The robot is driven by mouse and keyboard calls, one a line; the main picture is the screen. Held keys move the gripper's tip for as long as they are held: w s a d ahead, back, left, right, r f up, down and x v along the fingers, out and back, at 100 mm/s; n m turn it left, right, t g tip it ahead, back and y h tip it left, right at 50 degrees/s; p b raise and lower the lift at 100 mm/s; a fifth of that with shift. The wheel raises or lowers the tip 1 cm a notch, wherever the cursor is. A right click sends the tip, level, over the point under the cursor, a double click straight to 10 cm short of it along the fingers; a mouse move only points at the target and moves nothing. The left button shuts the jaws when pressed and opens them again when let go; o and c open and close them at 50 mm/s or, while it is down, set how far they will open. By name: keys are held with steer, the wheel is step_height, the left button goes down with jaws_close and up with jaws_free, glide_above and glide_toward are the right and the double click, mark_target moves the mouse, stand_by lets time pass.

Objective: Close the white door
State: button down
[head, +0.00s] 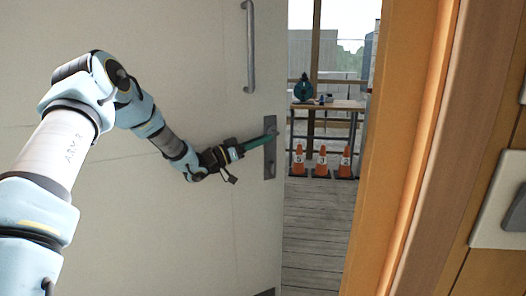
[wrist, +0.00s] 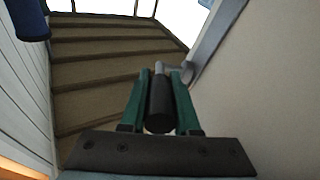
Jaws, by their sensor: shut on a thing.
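The white door (head: 215,75) fills the left and middle of the head view and stands partly open, with a gap on its right. It has a long vertical pull bar (head: 249,45) and, below that, a metal plate with a lever handle (head: 270,147). My gripper (head: 262,140) is at the lever, its green fingers reaching to it. In the wrist view, the two green fingers (wrist: 160,90) are shut on the dark lever handle (wrist: 160,100) between them. The door face (wrist: 265,90) shows at the right of that view.
An orange-brown wooden door frame (head: 415,150) stands right of the gap, with a switch box (head: 503,205) on the wall beyond. Through the gap are a plank deck (head: 315,235), several orange cones (head: 321,162) and a table (head: 340,104).

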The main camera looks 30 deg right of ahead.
steer(key=h+b, duration=0.1)
steer(key=b, duration=0.2)
steer(key=f+h+b, duration=0.1)
steer(key=b, duration=0.2)
steer(key=d+f+h+b, duration=0.1)
steer(key=h+b, duration=0.1)
steer(key=b, duration=0.1)
steer(key=shift+f+g, duration=0.2)
steer(key=shift+g, duration=0.1)
steer(key=shift+s, duration=0.1)
steer(key=shift+r+b, duration=0.1)
steer(key=shift+b, duration=0.2)
steer(key=shift+s, duration=0.15)
